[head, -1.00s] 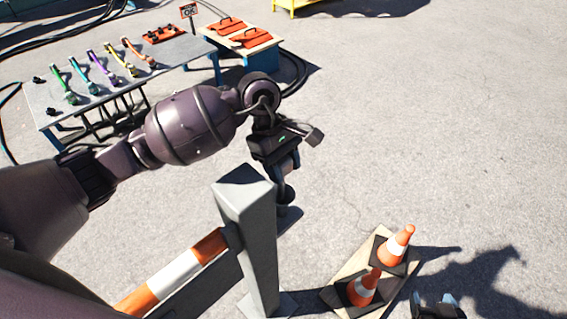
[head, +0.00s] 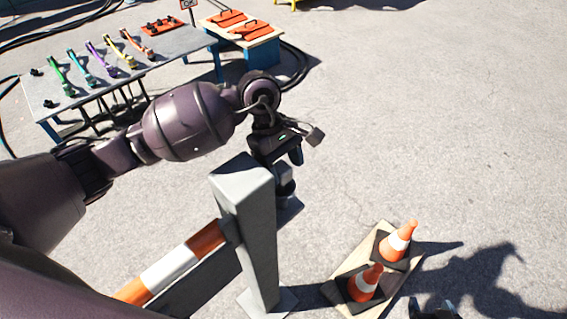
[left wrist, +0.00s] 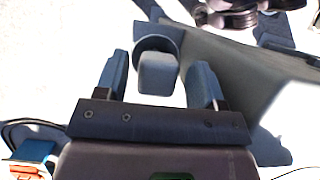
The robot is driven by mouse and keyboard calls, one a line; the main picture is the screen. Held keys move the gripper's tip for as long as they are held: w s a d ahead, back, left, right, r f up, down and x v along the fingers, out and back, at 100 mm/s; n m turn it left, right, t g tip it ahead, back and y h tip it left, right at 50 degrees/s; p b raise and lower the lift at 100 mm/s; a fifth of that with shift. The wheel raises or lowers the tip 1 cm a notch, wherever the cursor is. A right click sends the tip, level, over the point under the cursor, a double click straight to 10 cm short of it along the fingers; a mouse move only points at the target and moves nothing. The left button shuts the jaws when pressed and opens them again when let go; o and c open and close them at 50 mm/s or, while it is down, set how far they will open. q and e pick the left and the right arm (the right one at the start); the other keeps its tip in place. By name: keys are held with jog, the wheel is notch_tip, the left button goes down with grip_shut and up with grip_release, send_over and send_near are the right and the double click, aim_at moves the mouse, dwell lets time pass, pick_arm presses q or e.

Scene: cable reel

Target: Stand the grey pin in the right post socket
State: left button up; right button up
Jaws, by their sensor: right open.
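The grey post (head: 246,225) stands in the middle of the head view, with a dark round socket (head: 286,197) on its far right side. In the left wrist view the socket's dark ring (left wrist: 170,40) shows beside the post. The grey pin's blunt end (left wrist: 158,74) is in front of this ring and overlaps it; it appears to stand in the socket, but how deep is hidden. My left gripper (left wrist: 159,82) is open, its blue fingers on either side of the pin with a gap at each side. It is behind the post in the head view (head: 284,162). My right gripper (head: 434,308) is open and empty at the bottom edge.
An orange-and-white barrier board (head: 172,266) runs left from the post. Two traffic cones (head: 396,243) stand on a wooden pallet to the right. A grey table (head: 165,62) with coloured tools and a blue-sided bench (head: 262,52) are behind. Open pavement lies at right.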

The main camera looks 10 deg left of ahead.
pick_arm(q)
jog(key=shift+o, duration=0.8)
jog(key=v, duration=1)
jog(key=shift+r, duration=0.35)
jog(key=shift+a, duration=0.15)
